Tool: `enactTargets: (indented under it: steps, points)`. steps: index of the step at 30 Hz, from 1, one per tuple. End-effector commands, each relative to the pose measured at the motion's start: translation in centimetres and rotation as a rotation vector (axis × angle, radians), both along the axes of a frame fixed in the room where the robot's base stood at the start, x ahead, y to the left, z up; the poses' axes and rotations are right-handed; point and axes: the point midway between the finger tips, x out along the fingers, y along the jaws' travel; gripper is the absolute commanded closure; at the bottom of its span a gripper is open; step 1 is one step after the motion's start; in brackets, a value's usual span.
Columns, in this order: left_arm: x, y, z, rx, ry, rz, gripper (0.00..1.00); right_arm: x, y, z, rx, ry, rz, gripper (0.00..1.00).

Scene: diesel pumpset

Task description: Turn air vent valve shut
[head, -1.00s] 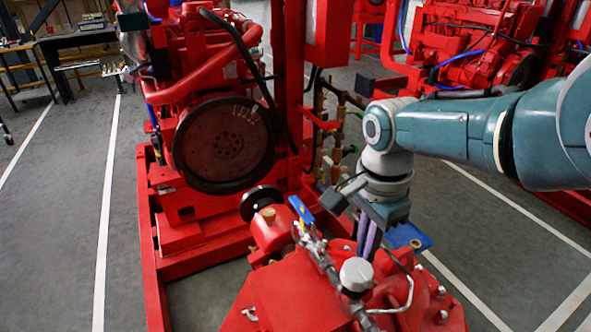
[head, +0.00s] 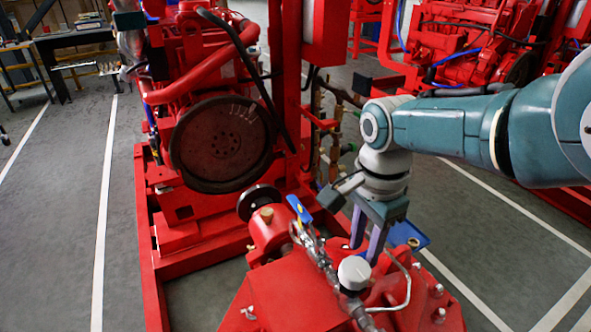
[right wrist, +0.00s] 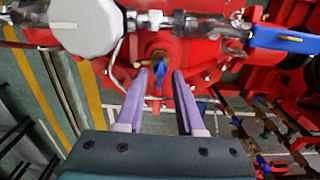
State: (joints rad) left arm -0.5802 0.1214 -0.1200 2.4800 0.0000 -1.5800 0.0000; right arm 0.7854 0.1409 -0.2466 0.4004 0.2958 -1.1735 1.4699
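A small valve with a blue handle (right wrist: 159,76) on a brass fitting (right wrist: 158,56) sits on the red pump casing in the right wrist view. My right gripper (right wrist: 160,84) is open, with its two purple fingers on either side of the blue handle; I see gaps, and cannot tell if either finger touches it. In the head view my right gripper (head: 366,252) reaches down to the casing behind the white round cap (head: 354,273), and the small valve is hidden there. My left gripper is not in view.
A larger blue lever (head: 299,209) on a metal pipe line stands left of the gripper. A blue plate (head: 408,235) lies to its right. The red engine with its dark flywheel (head: 222,144) stands behind.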

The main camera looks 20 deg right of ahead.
Motion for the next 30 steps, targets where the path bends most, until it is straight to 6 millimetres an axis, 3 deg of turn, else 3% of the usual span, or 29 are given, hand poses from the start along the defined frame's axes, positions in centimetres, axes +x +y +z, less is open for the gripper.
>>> enactTargets:
  steps: [5, 12, 18, 30]
  points:
    - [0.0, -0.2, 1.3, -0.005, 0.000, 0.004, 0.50, 0.0, 0.0, 1.4, 0.000, 0.000, 0.000, 0.63]
    - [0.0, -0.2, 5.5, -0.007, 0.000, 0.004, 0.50, 0.0, 0.0, 6.0, 0.000, 0.000, -0.001, 0.63]
    - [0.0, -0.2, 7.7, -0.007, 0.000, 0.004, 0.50, 0.0, 0.0, 9.0, -0.001, -0.002, 0.000, 0.63]
    - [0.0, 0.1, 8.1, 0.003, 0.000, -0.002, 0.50, 0.0, 0.0, 9.9, 0.000, 0.001, 0.000, 0.63]
